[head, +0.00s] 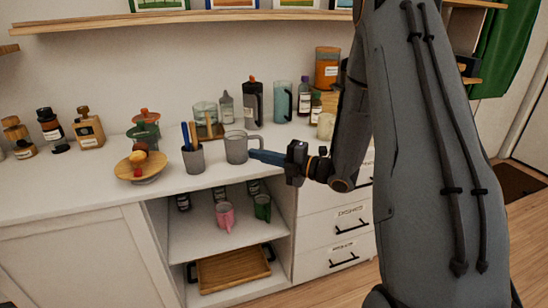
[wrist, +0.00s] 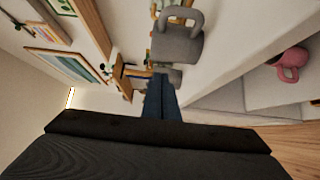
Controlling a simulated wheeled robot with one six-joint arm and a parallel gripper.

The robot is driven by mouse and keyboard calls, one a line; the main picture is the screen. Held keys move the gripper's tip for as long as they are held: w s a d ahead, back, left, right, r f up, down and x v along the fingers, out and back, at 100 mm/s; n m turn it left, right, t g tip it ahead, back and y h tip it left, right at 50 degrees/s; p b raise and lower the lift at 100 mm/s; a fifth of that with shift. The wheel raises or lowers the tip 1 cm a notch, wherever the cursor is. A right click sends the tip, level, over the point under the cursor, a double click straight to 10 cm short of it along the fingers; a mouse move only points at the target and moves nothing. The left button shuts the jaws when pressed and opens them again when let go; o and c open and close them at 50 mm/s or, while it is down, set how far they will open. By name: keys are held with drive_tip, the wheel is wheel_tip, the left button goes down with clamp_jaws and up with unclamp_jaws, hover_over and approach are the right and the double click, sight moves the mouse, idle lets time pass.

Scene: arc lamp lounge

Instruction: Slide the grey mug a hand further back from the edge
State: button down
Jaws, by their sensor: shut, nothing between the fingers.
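The grey mug (head: 236,149) stands upright on the white counter top (head: 90,180), close to its front edge, with its handle towards the right. It also shows in the wrist view (wrist: 176,46), just beyond the fingertips, with its handle at the top of that picture. My gripper (head: 253,154) is shut and empty, its blue fingers level and pointing left at the mug's lower right side, below the handle. The fingers also show in the wrist view (wrist: 162,88). I cannot tell whether the tips touch the mug.
A grey pen cup (head: 193,160) stands just left of the mug, and a wooden bowl (head: 141,168) further left. A dark bottle (head: 253,106) and a teal cup (head: 283,101) stand behind. A pink mug (head: 225,217) and a green mug (head: 262,207) are on the shelf below.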

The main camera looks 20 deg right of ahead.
sight(245, 135)
drive_tip(key=w, duration=0.2)
drive_tip(key=w+a, duration=0.1)
drive_tip(key=w, duration=0.1)
drive_tip(key=shift+w+p, duration=0.3)
drive_tip(key=shift+w, duration=0.1)
drive_tip(key=shift+d, duration=0.1)
drive_tip(key=shift+w, duration=0.1)
drive_tip(key=w+b, duration=0.4)
drive_tip(key=w, duration=0.5)
drive_tip(key=shift+f, duration=0.15)
drive_tip(key=shift+w+b, duration=0.25)
drive_tip(key=shift+b, duration=0.05)
